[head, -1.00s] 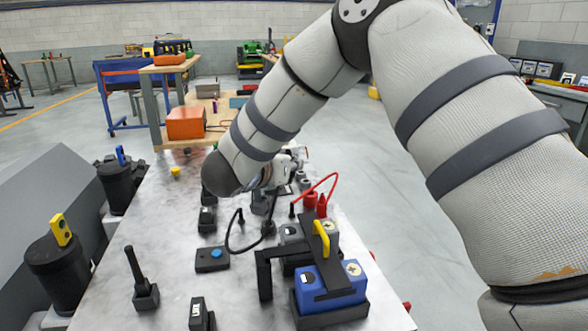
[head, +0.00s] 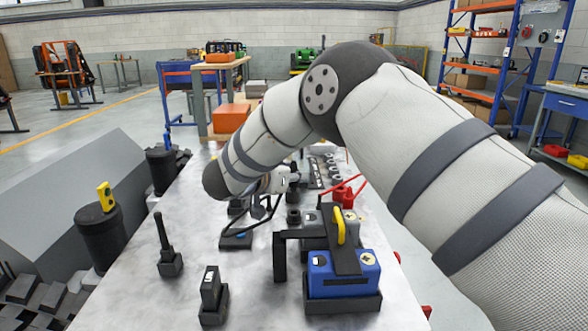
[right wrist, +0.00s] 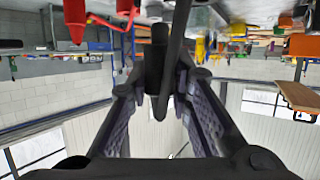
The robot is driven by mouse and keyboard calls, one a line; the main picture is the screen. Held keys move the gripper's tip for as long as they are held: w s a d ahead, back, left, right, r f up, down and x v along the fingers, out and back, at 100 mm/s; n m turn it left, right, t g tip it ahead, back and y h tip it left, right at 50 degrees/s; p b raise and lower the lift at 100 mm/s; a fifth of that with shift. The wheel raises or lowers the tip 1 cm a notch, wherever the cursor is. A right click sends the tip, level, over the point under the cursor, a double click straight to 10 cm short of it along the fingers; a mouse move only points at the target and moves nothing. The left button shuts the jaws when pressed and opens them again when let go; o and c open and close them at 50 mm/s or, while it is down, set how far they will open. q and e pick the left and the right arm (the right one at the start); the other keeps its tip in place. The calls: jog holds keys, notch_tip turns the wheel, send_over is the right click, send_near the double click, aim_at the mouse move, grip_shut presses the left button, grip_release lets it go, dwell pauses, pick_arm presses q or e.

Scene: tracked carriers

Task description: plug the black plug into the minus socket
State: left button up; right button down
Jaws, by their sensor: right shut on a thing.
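My right gripper (head: 266,203) is at the end of the arm that reaches in from the right, low over the middle of the bench. In the right wrist view its two fingers (right wrist: 157,95) are closed on the black plug (right wrist: 156,72), with a dark cable (right wrist: 178,45) beside it. In the head view the plug is too small and covered to make out, but its black cable (head: 254,226) loops near the gripper. No minus sign is readable; the blue block (head: 343,283) has a white mark and a yellow plus mark on top. My left gripper is not in view.
A black bracket with a yellow handle (head: 340,226) stands over the blue block and a grey block (head: 309,217). A red plug (head: 343,195) with a red cable is behind them. Several black holders stand on the bench (head: 135,285); its front left has bare room.

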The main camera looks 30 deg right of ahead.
aim_at(292, 191)
jog(key=shift+f+b, duration=0.35)
jog(key=shift+f, duration=1.85)
jog(key=shift+s+f, duration=0.1)
jog(key=shift+f, duration=1.6)
jog(key=shift+r, duration=0.1)
jog(key=shift+r, duration=1.05)
jog(key=shift+r+p, duration=0.1)
jog(key=shift+p, duration=0.25)
dwell(0.5)
jog(key=shift+f+b, duration=0.3)
jog(key=shift+f, duration=0.95)
jog(key=c, duration=1.4)
grip_release()
jog(key=shift+o, duration=0.2)
